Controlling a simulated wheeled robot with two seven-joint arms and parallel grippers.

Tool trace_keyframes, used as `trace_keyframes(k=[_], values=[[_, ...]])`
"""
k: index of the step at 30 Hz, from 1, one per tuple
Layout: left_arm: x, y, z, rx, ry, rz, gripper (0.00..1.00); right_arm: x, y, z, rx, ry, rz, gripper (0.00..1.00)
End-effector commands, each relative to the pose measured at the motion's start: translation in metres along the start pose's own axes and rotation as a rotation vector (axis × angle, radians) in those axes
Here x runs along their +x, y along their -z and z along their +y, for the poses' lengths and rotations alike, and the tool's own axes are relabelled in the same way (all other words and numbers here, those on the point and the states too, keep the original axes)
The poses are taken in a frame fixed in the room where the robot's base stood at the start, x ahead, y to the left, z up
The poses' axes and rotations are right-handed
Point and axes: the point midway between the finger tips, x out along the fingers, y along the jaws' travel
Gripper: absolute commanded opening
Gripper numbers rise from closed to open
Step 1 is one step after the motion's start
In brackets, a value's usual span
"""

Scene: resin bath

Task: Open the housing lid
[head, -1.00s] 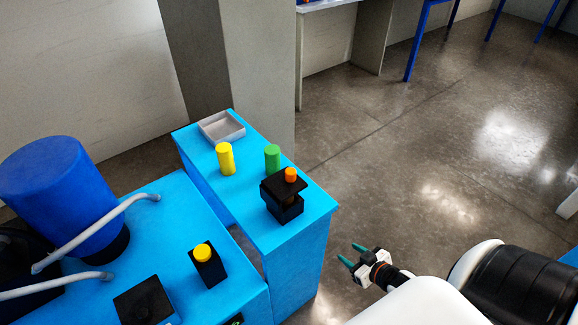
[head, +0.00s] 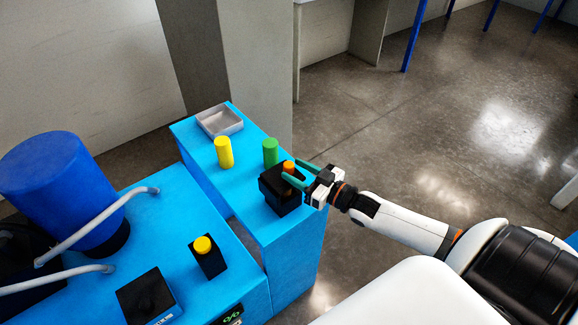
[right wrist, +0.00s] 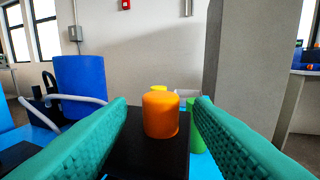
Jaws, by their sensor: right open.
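The housing is a black box (head: 284,199) near the front end of the narrow blue bench. Its flat black lid (right wrist: 150,158) carries an upright orange knob (head: 288,166). The knob also shows in the right wrist view (right wrist: 161,115), between the fingers and touching neither. My right gripper (head: 291,170) is open, its teal fingers reaching in from the right on either side of the knob, just above the lid. Parts of the housing are hidden behind the fingers. My left gripper is not in view.
A green cylinder (head: 270,151) stands close behind the housing, and a yellow cylinder (head: 224,153) stands to its left. A grey tray (head: 219,135) lies at the bench's far end. A yellow-topped black block (head: 207,262) and a blue drum (head: 58,190) stand on the lower-left bench.

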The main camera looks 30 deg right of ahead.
Motion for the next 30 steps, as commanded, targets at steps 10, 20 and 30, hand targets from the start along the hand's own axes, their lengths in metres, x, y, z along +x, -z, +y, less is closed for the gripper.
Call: trace_keyframes(k=[10,20,30], values=[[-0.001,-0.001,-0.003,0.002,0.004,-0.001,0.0,0.029,0.001,0.0,-0.001,0.0,0.002,0.47],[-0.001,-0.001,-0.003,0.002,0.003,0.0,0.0,0.03,0.001,0.0,-0.001,0.0,0.002,0.35],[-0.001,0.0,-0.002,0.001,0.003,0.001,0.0,0.03,0.001,0.0,-0.001,0.0,0.002,0.0]])
